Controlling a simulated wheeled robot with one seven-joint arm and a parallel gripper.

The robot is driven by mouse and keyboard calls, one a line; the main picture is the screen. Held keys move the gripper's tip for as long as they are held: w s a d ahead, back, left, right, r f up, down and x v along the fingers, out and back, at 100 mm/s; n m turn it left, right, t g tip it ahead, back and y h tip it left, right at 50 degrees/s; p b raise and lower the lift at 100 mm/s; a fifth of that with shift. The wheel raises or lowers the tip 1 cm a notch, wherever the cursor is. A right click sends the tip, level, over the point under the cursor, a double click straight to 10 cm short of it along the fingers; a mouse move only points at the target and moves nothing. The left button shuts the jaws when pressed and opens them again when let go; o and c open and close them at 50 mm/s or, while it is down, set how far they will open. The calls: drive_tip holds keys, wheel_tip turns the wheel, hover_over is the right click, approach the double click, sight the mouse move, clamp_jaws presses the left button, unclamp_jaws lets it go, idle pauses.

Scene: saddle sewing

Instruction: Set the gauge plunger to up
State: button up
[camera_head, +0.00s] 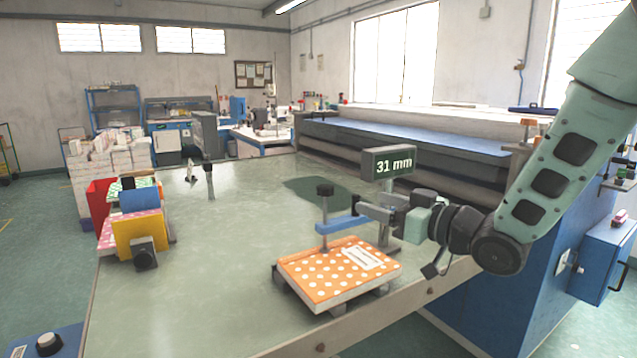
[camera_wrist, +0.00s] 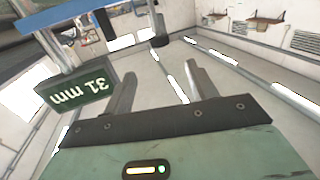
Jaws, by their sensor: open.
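The gauge has a blue arm (camera_head: 342,225), a display reading 31 mm (camera_head: 389,163) and a vertical plunger with a black knob (camera_head: 325,190). The plunger's rod runs down through the blue arm to the orange polka-dot book (camera_head: 320,272); whether its foot touches the cover I cannot tell. My gripper (camera_head: 362,205) is open and empty, just right of the plunger, with its fingers pointing left towards it. In the wrist view, which is upside down, the knob (camera_wrist: 158,42) is beyond and between my fingertips (camera_wrist: 158,85), apart from them. The display (camera_wrist: 75,95) is left of the fingers.
The book lies on dark supports at the table's front edge. Colourful books and boxes (camera_head: 140,225) stand at the table's left. A dark panel on a post (camera_head: 204,133) stands at the back. The middle of the green table (camera_head: 215,255) is clear.

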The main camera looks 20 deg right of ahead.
sight(319, 186)
drive_tip(key=p+x, duration=0.4)
drive_tip(key=x, duration=1.2)
drive_tip(key=shift+p, duration=0.4)
drive_tip(key=shift+c, duration=0.4)
clamp_jaws()
wheel_tip(319, 186, up, 2)
drive_tip(key=shift+r, duration=0.1)
drive_tip(key=shift+o, duration=0.4)
unclamp_jaws()
drive_tip(key=shift+s, duration=0.1)
